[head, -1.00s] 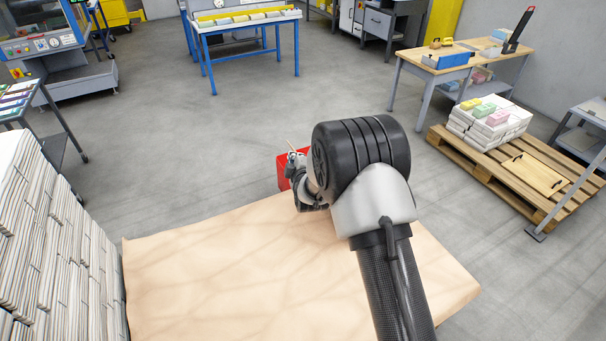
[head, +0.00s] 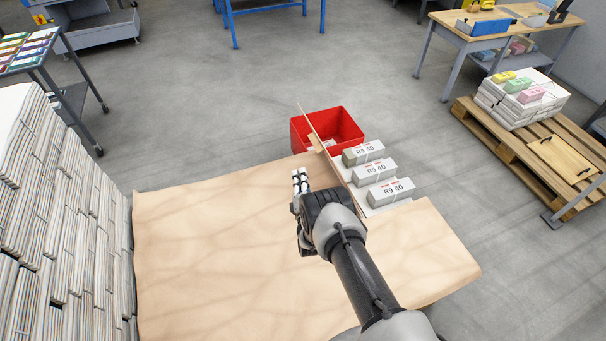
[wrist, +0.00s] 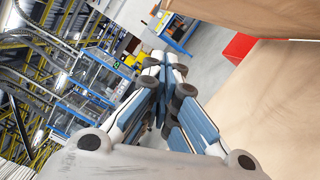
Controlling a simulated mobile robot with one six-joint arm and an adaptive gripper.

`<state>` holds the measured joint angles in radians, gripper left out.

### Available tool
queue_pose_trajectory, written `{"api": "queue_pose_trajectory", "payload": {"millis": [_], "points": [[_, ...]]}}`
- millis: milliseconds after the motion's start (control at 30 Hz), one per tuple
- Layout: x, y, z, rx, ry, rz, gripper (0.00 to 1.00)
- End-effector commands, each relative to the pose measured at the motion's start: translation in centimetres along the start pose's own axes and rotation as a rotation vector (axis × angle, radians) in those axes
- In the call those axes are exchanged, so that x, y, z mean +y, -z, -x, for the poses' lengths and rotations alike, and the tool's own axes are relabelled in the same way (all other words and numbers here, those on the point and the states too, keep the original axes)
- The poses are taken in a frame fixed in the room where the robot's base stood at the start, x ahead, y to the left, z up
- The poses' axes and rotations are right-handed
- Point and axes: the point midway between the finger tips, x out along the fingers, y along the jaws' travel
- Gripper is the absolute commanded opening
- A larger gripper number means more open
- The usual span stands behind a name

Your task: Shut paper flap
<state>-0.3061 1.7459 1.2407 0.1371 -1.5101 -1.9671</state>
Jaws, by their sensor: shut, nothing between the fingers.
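The paper flap (head: 325,145) is a thin brown sheet standing up at the far side of the tan paper-covered surface (head: 220,250). In the head view it is seen nearly edge-on. In the wrist view, a brown panel at the upper right (wrist: 245,15) appears to be the flap. Three white bundles marked "R9 40" (head: 374,170) lie in a row just right of it. My gripper (head: 299,178) is shut and empty, left of the flap and apart from it. Its closed fingers also show in the wrist view (wrist: 168,65).
A red bin (head: 345,125) stands beyond the flap, close behind it. Tall stacks of newspapers (head: 60,220) line the left side. A wooden pallet (head: 490,135) with bundles is at the right. The left part of the tan surface is clear.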

Motion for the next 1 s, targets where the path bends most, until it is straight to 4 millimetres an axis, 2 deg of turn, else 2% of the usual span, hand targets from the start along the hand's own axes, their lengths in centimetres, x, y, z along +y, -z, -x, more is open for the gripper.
{"api": "queue_pose_trajectory", "payload": {"millis": [100, 333, 400, 600, 1000], "points": [[-0.2, 0.1, -2.7, -0.002, -0.005, -0.001, 0.0], [-0.3, 0.1, -7.5, -0.002, -0.004, -0.001, 0.0], [-0.2, -1.5, -7.8, -0.004, 0.003, 0.0, 0.0], [-0.1, -3.4, -8.2, 0.0, 0.002, -0.001, 0.0], [-0.1, -3.9, -8.3, 0.001, 0.002, -0.001, 0.0]]}}
